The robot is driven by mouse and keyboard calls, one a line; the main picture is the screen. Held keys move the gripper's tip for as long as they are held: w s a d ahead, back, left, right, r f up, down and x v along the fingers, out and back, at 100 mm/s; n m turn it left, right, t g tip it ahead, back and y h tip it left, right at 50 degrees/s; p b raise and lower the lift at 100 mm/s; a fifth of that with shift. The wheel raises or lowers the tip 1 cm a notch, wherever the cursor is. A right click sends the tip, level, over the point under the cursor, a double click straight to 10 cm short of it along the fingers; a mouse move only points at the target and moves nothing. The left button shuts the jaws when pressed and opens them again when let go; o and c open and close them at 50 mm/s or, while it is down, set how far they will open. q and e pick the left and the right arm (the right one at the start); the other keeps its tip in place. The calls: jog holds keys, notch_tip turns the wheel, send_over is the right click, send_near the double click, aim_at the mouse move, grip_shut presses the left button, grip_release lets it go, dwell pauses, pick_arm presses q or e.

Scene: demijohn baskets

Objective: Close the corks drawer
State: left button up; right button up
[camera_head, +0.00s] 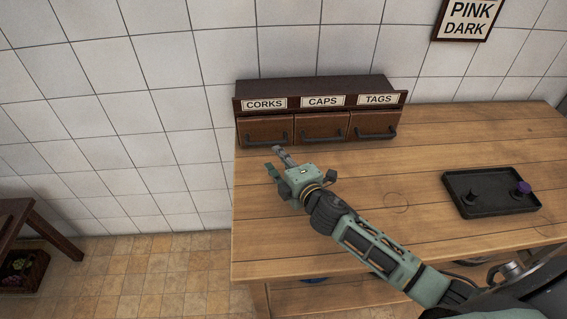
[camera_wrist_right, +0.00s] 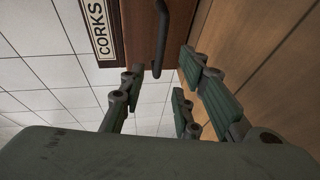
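The corks drawer (camera_head: 254,131) is the leftmost of three brown wooden drawers in a dark cabinet (camera_head: 310,88) at the back left of the table. Its front looks nearly level with its neighbours; I cannot tell whether a small gap remains. Its dark bar handle (camera_head: 268,142) also shows in the right wrist view (camera_wrist_right: 158,45), beside the CORKS label (camera_wrist_right: 98,30). My right gripper (camera_head: 275,160) is just in front of this drawer, low over the table. Its fingers (camera_wrist_right: 157,78) are spread and empty, with the handle ahead between them, apart from it. My left gripper is out of view.
The caps drawer (camera_head: 312,127) and tags drawer (camera_head: 367,122) sit to the right. A black tray (camera_head: 470,210) with a purple-topped item (camera_head: 523,188) lies on the wooden table (camera_head: 440,150) at right. The tabletop between is clear. A tiled wall stands behind.

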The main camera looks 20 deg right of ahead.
jog(key=shift+v, duration=1.15)
